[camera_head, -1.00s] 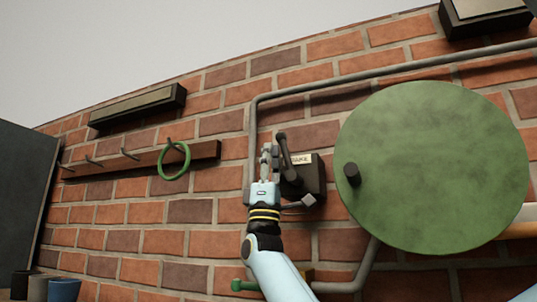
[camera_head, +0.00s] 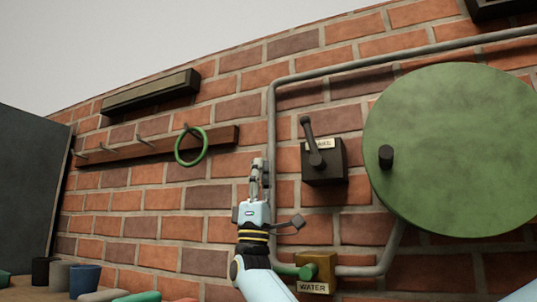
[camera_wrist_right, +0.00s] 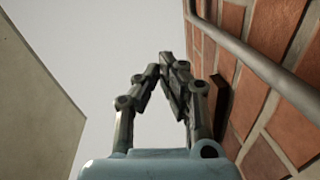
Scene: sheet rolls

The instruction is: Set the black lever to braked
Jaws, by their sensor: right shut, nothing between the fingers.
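The black lever (camera_head: 310,140) is on a dark box (camera_head: 324,172) on the brick wall. Its knob end points up and a little left, in front of a pale plate whose lettering is partly covered. My right gripper (camera_head: 257,163) is shut and empty, fingers pointing up, left of the lever and a little lower, with a gap between them in the picture. In the right wrist view its fingertips (camera_wrist_right: 165,65) meet, and the lever does not show there. My left gripper is not in view.
A large green disc (camera_head: 455,150) with a black knob is right of the lever box. A grey pipe (camera_head: 271,130) runs up and over the box. A brass box (camera_head: 317,264) with a WATER label is below. A green ring (camera_head: 179,155) hangs on a peg rail at left.

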